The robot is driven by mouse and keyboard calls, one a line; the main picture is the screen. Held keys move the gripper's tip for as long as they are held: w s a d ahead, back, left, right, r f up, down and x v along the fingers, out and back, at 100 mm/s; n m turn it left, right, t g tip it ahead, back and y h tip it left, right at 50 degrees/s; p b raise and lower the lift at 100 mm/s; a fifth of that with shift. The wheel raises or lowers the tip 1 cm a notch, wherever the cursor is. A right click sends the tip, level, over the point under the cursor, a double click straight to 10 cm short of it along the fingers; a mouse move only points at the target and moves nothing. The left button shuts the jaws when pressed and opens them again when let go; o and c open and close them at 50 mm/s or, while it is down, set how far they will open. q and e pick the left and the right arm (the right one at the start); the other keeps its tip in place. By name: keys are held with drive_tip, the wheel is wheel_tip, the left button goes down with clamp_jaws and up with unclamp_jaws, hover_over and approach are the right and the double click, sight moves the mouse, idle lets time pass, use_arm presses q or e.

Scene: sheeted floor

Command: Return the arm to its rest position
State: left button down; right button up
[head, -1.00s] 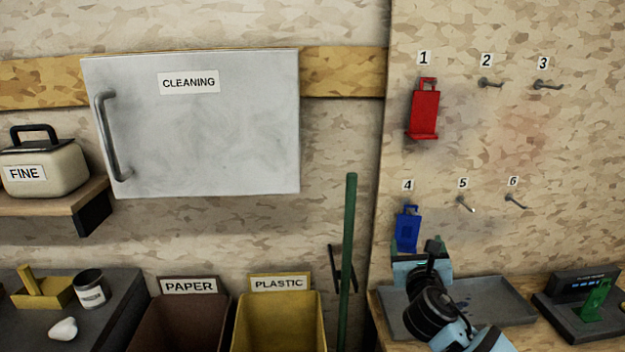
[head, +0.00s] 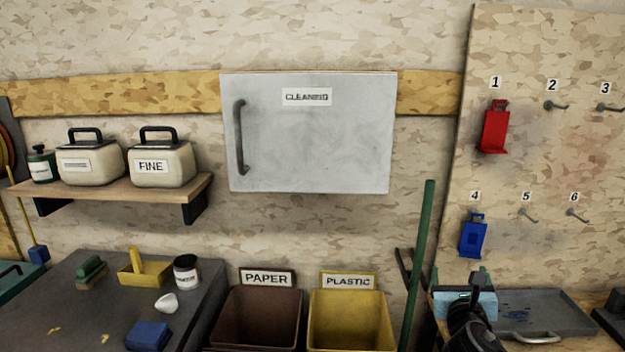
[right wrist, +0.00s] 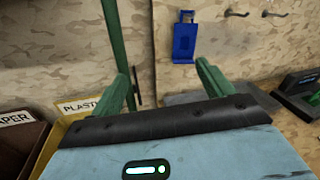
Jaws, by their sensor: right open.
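My right arm shows at the lower right of the head view, with its gripper (head: 473,278) pointing toward the wall, below the blue holder (head: 473,236) on hook 4. In the right wrist view the two green fingers of my right gripper (right wrist: 165,82) stand wide apart with nothing between them. The blue holder (right wrist: 185,42) hangs on the board beyond the fingers, apart from them. A red holder (head: 495,128) hangs on hook 1. My left gripper is not in view.
A grey tray (head: 560,325) lies on the bench under the hook board. Brown PAPER (head: 258,320) and yellow PLASTIC (head: 350,322) bins stand left of the arm, with a green pole (head: 417,265) beside them. A dark table (head: 70,325) with several small objects is at lower left.

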drive_tip(key=s+a+f+m+g+y, duration=0.3)
drive_tip(key=s+f+m+g, duration=0.5)
drive_tip(key=s+f+m, duration=1.05)
drive_tip(key=s+a+f+m+g+y, duration=0.1)
drive_tip(key=s+a+f+m+g, duration=0.3)
drive_tip(key=s, duration=0.7)
drive_tip(key=s+d+m+g+y, duration=0.1)
drive_tip(key=s+m, duration=0.5)
drive_tip(key=s, duration=0.4)
drive_tip(key=s+a+f+m+g+y, duration=0.1)
drive_tip(key=s+a+f+m+g, duration=0.2)
drive_tip(key=s, duration=0.8)
drive_tip(key=w+a+f+m+t+y, duration=0.1)
drive_tip(key=w+a+f+t, duration=0.1)
drive_tip(key=w+f+t, duration=0.4)
drive_tip(key=shift+w+f+t+y, duration=0.25)
drive_tip(key=shift+f+t, duration=0.55)
drive_tip(key=shift+f, duration=0.95)
drive_tip(key=shift+a, duration=0.1)
